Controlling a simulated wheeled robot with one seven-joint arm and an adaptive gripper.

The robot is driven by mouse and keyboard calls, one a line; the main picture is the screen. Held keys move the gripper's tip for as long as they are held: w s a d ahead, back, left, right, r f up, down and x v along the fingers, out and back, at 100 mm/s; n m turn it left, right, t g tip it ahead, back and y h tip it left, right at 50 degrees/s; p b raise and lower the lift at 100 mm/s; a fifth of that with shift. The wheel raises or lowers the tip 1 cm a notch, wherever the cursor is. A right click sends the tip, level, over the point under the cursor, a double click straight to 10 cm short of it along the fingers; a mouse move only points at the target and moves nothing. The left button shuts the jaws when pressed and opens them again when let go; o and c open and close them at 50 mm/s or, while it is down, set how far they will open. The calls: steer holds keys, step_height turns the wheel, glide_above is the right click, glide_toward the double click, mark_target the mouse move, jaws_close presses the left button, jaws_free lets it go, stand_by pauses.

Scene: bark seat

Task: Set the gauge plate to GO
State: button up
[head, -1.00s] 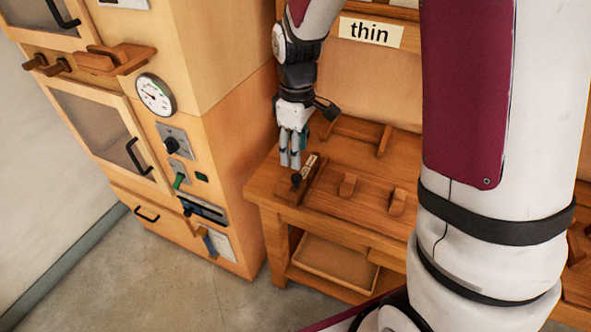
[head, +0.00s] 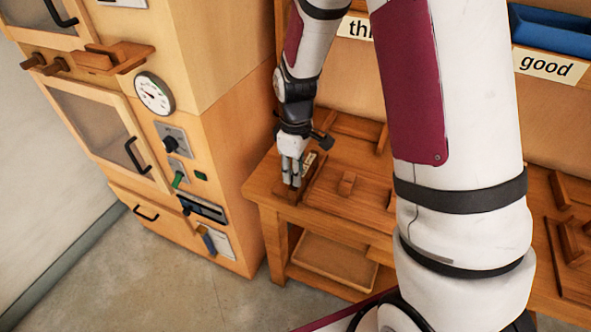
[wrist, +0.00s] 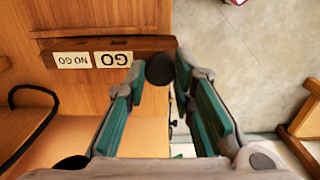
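The gauge plate is a dark wooden bar (wrist: 82,46) with two white labels, "NO GO" (wrist: 73,61) and "GO" (wrist: 113,59), upside down in the wrist view. A round black knob (wrist: 160,69) sits at the GO end of the bar. My gripper (wrist: 159,66) is open, with its teal-padded fingers on either side of the knob; I cannot tell whether they touch it. In the head view my gripper (head: 291,184) points down at the near left of the wooden bench, and its fingers hide the knob. Part of a label (head: 310,160) shows beside them.
A wooden cabinet (head: 225,140) with a dial (head: 154,93), switches and handles stands left of the bench. A blue bin (head: 555,32) sits above a "good" label.

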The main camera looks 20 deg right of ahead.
mark_target(304, 170)
jaws_close()
steer(key=w+d+b, duration=0.1)
steer(key=w+d, duration=0.2)
steer(key=shift+w+d+f, duration=0.1)
steer(key=shift+w+d, duration=0.3)
steer(key=shift+d, duration=0.05)
steer(key=o, duration=0.8)
jaws_free()
steer(key=shift+w+d, duration=0.1)
step_height(304, 170, up, 12)
steer(key=shift+r, duration=0.1)
